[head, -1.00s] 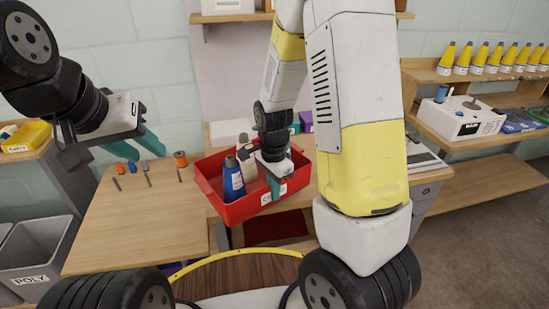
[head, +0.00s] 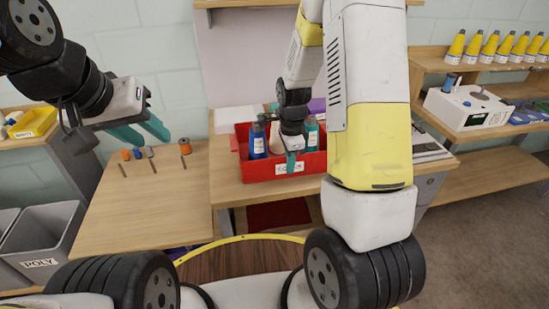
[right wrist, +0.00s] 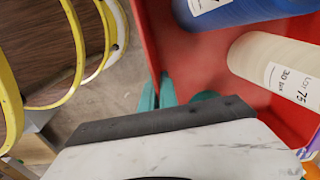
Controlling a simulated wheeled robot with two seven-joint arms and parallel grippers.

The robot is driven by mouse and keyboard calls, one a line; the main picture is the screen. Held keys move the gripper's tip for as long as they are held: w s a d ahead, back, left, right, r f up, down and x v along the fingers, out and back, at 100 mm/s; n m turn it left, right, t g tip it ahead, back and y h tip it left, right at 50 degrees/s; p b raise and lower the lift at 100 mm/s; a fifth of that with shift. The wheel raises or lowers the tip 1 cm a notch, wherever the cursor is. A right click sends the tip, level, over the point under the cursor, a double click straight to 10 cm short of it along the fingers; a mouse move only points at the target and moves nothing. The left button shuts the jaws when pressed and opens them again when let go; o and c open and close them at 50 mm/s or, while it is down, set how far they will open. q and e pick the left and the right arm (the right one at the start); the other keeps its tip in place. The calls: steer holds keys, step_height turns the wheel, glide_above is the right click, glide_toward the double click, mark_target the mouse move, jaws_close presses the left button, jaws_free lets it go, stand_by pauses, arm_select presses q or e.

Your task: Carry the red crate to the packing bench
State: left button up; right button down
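The red crate (head: 262,170) is level at the right-hand part of the wooden bench (head: 232,192); I cannot tell whether its base touches the top. It holds a blue cone (head: 257,143), a cream cone and a green cone (head: 311,133), partly hidden by its front wall and my arm. My right gripper (head: 291,160) is shut on the crate's front wall, beside the label. In the right wrist view its teal fingers (right wrist: 158,92) are at the red wall (right wrist: 172,45), partly hidden by the gripper body. My left gripper (head: 142,130) is open and empty, above the left-hand part.
A grey bin (head: 45,240) stands at lower left, and a yellow tray (head: 35,122) at far left. A white machine (head: 470,107) and a row of yellow cones (head: 490,45) are at right.

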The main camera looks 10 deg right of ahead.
steer(key=w+d, duration=0.2)
steer(key=w, duration=0.1)
steer(key=w+d, duration=0.1)
steer(key=shift+w+f, duration=0.2)
steer(key=shift+w, duration=0.1)
steer(key=shift+f, duration=1.7)
steer(key=c, duration=2)
jaws_free()
steer(key=shift+s+f, duration=0.1)
steer(key=shift+f, duration=0.1)
steer(key=o, duration=0.4)
steer(key=shift+c, duration=0.2)
step_height(320, 180, up, 12)
steer(key=s+a+r+n+t+y, duration=0.1)
steer(key=s+r+n+t, duration=0.1)
steer(key=s+r+n, duration=0.4)
steer(key=s+a+r+n+t, duration=0.1)
steer(key=s+a+r+n, duration=0.2)
steer(key=r, duration=0.6)
steer(key=s+a+r+n+t+y, duration=0.1)
steer(key=s+r+n+t, duration=0.2)
steer(key=s+n, duration=0.6)
steer(key=s+r, duration=0.1)
steer(key=s, duration=0.3)
steer(key=shift+s+r, duration=0.15)
steer(key=shift+s, duration=0.05)
